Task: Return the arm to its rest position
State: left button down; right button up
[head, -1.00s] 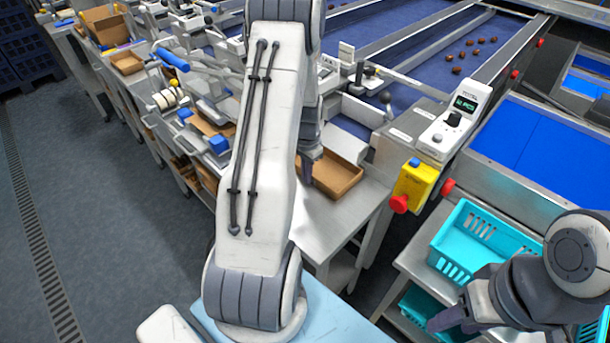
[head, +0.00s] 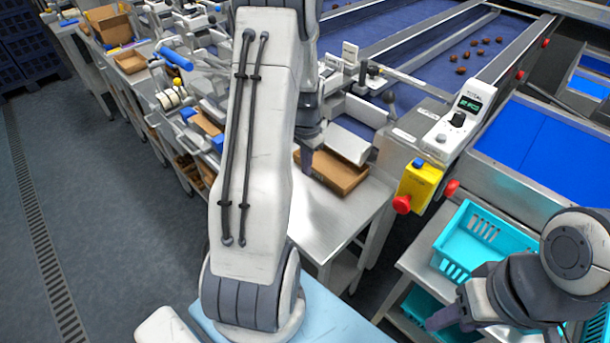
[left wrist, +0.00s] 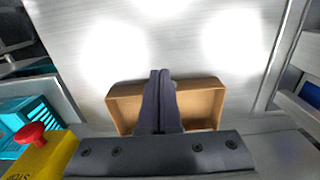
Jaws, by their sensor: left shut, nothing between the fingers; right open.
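My left arm rises across the middle of the head view, and its gripper (head: 307,160) points down beside the left end of a brown cardboard tray (head: 345,178). In the left wrist view the two dark fingers (left wrist: 160,100) are together with nothing between them. They overlap the middle of the same tray (left wrist: 203,100); I cannot tell the height between them. The part of the tray that shows looks empty. My right gripper (head: 443,318) is at the lower right, in front of the turquoise crates, open and partly hidden by its own wrist.
A metal table (head: 325,222) bears the tray. A yellow box with a red button (head: 418,187) and a counter display (head: 462,118) stand right of it. Turquoise crates (head: 470,235) sit on a shelf. Dates (head: 478,47) lie on the blue belt. The floor at left is clear.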

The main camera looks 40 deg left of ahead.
pick_arm(q)
notch_tip(320, 180, up, 4)
jog(key=a, duration=0.1)
jog(key=s+d+r+m, duration=0.1)
jog(key=s+d+r, duration=0.15)
jog(key=d, duration=0.55)
jog(key=s+d+r+m, duration=0.1)
jog(key=d+r, duration=0.2)
jog(key=d, duration=0.5)
jog(key=s+d+r+m, duration=0.1)
jog(key=d+r, duration=0.1)
jog(key=d, duration=0.5)
jog(key=s+d+r+m, duration=0.1)
jog(key=s+d, duration=0.4)
jog(key=s, duration=0.2)
jog(key=s+d+r+m+h, duration=0.1)
jog(key=s+d+m, duration=0.1)
jog(key=s+d, duration=0.3)
jog(key=s, duration=0.3)
jog(key=shift+s+d, duration=0.3)
